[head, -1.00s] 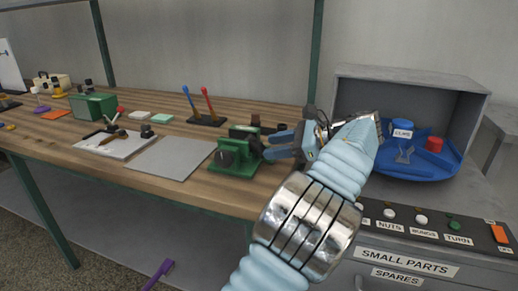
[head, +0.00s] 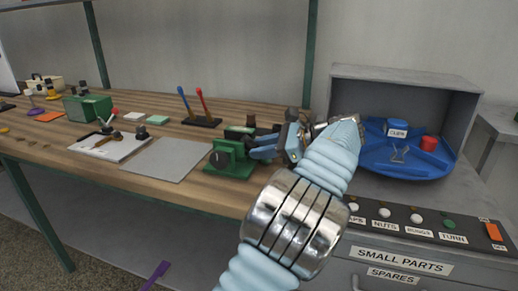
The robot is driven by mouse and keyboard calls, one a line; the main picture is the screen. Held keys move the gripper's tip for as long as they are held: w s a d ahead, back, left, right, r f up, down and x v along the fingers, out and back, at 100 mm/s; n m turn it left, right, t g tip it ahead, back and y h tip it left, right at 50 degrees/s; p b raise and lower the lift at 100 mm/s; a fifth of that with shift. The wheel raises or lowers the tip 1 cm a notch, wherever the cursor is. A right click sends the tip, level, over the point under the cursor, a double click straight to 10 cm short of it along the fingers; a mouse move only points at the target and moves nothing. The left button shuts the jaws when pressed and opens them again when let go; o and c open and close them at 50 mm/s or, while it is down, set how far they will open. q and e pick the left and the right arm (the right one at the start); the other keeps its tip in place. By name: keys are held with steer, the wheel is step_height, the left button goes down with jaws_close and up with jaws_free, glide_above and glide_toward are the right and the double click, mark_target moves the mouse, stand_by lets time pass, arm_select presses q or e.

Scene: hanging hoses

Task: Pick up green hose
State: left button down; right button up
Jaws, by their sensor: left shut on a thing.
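No green hose shows in the head view. My left gripper (head: 262,150) is in the middle, at the end of my light-blue ribbed arm with a metal band. Its blue-grey fingers point left and lie close beside a green vise-like device (head: 230,157) on the wooden bench. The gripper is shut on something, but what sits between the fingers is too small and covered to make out. I cannot tell whether the fingers touch the green device. My right gripper is not in view.
The wooden bench (head: 60,150) holds a grey plate (head: 165,160), a green box (head: 88,107) and a stand with blue and red levers (head: 202,121). At right a blue round tray (head: 405,163) sits in a grey open box above a labelled button panel (head: 430,222).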

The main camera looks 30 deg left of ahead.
arm_select(q)
steer(key=shift+r, duration=0.65)
steer(key=s+a+r+b, duration=0.1)
steer(key=s+a+r, duration=0.1)
steer(key=s+r, duration=0.9)
steer(key=s, duration=0.3)
steer(key=shift+a+r+b, duration=0.15)
steer(key=shift+r+b, duration=0.15)
steer(key=shift+b, duration=0.05)
